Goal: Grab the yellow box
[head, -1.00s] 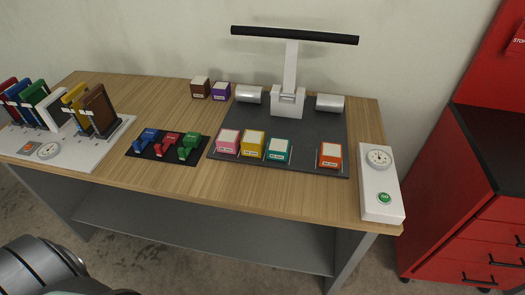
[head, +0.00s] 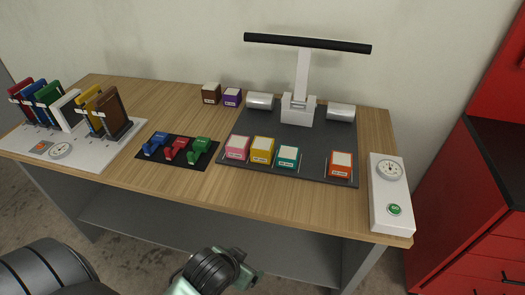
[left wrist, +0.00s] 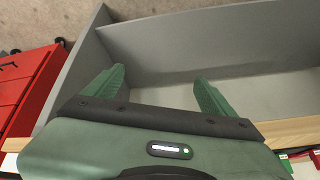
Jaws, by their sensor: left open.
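The yellow box (head: 262,150) has a white top and a label on its front. It sits on the dark grey mat (head: 300,115) between the pink box (head: 237,148) and the teal box (head: 288,157). In the head view my left arm and gripper show at the bottom, in front of the table and well short of the yellow box. In the left wrist view my left gripper (left wrist: 160,88) has its two green fingers spread apart with nothing between them. The yellow box is not in the left wrist view. My right gripper is in neither view.
An orange box (head: 341,164) sits farther right on the mat. A white post with a black bar (head: 307,43) rises behind the boxes. Blue, red and green clamps (head: 177,150) lie left; a white dial unit (head: 390,192) is right. A red cabinet (head: 480,200) stands beyond.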

